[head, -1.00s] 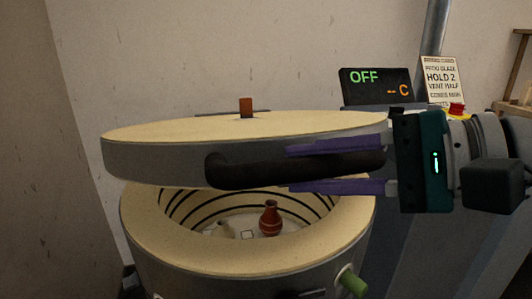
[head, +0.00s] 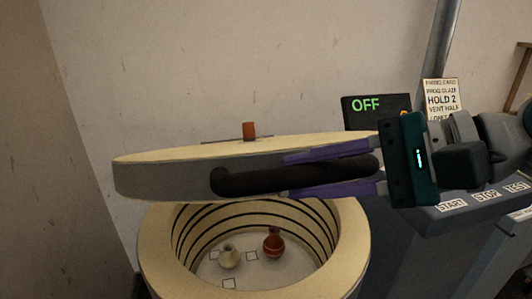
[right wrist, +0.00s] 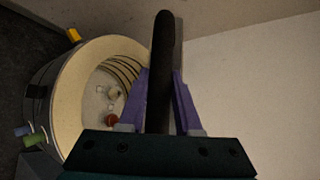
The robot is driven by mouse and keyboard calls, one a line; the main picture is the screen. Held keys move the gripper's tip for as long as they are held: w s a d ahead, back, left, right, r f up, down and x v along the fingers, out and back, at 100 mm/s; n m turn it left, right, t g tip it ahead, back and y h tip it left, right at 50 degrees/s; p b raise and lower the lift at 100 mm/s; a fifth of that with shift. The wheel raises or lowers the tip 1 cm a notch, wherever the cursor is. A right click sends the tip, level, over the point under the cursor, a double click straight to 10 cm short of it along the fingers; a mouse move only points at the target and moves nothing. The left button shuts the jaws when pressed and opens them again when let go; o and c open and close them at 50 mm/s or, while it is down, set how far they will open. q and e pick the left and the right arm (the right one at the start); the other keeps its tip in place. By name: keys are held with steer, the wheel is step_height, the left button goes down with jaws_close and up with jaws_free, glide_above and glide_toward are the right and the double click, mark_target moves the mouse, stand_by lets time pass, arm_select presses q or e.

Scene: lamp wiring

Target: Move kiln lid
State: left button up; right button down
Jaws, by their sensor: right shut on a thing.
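The kiln lid (head: 155,178) is a round slab with a cream top and a grey rim, raised above the kiln (head: 350,240) with a clear gap under it. A small orange-brown block (head: 249,130) stands on its top. My right gripper (head: 285,175) is shut on the lid's dark bar handle (head: 235,183), with one purple finger above and one below. In the right wrist view the handle (right wrist: 161,75) runs between the two fingers. My left gripper is not in view.
Inside the open kiln stand a red-brown vase (head: 273,243) and a pale pot (head: 230,257). A display reading OFF (head: 365,106) and a printed notice (head: 441,97) are behind my right arm. A panel with START and STOP labels (head: 486,196) is at right.

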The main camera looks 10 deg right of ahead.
steer(key=c, duration=0.6)
jaws_free()
steer(key=b+v, duration=0.1)
steer(key=v, duration=0.9)
